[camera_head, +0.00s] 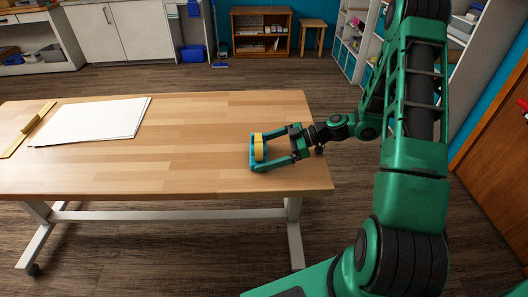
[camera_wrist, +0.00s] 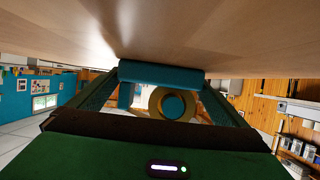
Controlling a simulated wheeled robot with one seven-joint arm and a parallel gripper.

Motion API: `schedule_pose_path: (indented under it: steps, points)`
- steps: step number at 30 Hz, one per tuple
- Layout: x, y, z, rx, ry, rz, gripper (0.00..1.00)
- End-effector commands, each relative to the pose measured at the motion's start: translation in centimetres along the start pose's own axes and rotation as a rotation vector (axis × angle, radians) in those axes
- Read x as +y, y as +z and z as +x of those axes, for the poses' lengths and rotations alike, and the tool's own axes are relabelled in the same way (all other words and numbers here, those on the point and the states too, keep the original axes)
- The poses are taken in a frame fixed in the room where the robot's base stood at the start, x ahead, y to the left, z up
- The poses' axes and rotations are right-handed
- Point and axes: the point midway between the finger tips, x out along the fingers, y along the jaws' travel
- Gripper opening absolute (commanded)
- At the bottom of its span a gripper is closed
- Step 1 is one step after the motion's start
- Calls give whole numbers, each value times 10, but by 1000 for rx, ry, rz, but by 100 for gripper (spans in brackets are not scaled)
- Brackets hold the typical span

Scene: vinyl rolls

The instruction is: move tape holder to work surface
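The tape holder (camera_head: 252,153) is a teal-blue piece carrying a yellow roll of tape (camera_head: 259,148). It is at the right end of the wooden work surface (camera_head: 195,150), on or very close to its top. My gripper (camera_head: 259,151) reaches in low from the right, with one finger at each end of the holder, and looks shut on it. In the wrist view the table top fills the upper part. The holder's blue base (camera_wrist: 162,73) spans between the fingertips against it, and the tape ring (camera_wrist: 158,104) shows between the fingers.
White paper sheets (camera_head: 92,121) and a yellow ruler-like strip (camera_head: 28,129) lie on the left of the table. The middle of the table is clear. A wooden shelf (camera_head: 261,47), a stool (camera_head: 313,25) and white cabinets (camera_head: 118,30) stand behind.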

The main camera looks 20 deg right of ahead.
Motion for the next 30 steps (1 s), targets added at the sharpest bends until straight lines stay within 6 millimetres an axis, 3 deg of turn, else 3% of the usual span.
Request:
schedule_pose_path:
  steps: [11,24,30]
  points:
    - [1,-1,-8,0,4,0,100]
    - [1,-1,-89,-1,5,0,100]
    - [1,-1,-114,0,4,0,100]
